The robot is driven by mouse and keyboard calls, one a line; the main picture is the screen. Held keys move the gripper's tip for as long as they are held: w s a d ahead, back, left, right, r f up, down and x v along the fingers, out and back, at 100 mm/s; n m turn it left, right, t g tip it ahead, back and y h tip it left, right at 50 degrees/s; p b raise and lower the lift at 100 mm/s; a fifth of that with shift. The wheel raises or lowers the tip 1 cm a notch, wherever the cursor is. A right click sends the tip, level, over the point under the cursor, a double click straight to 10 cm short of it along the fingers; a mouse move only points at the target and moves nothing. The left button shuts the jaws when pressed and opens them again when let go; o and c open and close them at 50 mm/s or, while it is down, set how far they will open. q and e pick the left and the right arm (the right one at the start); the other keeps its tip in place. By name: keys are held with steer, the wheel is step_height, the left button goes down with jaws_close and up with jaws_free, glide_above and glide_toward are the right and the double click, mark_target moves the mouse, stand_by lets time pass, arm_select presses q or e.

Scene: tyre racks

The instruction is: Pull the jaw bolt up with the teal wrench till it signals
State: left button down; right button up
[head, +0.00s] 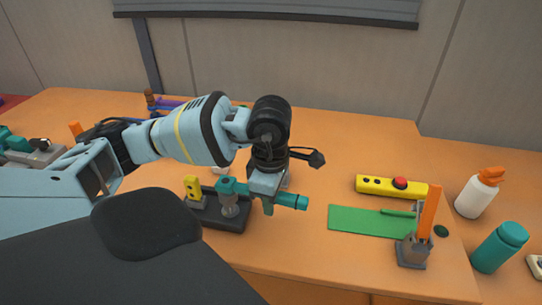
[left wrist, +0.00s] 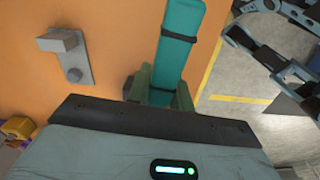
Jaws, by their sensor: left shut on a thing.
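My left gripper (head: 266,202) is shut on the handle of the teal wrench (head: 292,200). The wrench lies roughly level, and its head is at the jaw bolt (head: 229,207) on a dark fixture (head: 222,223). I cannot tell how fully the head sits on the bolt. In the left wrist view the teal handle (left wrist: 180,50) with dark bands runs up between the fingers (left wrist: 163,95). The wrench head and bolt are hidden there by the gripper body. A small display on that body shows a cyan bar and a green light. My right gripper does not show clearly.
A yellow block (head: 193,187) stands at the fixture's left.

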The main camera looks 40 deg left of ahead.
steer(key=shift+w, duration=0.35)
arm_select(q)
steer(key=shift+f, duration=0.1)
steer(key=shift+f+b, duration=0.3)
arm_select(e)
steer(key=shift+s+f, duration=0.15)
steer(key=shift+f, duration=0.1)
arm_select(q)
steer(key=shift+f, duration=0.55)
steer(key=shift+f+b, duration=0.3)
steer(key=shift+b, duration=0.15)
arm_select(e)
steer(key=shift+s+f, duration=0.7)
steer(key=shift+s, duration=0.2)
arm_select(q)
steer(key=shift+f, duration=0.1)
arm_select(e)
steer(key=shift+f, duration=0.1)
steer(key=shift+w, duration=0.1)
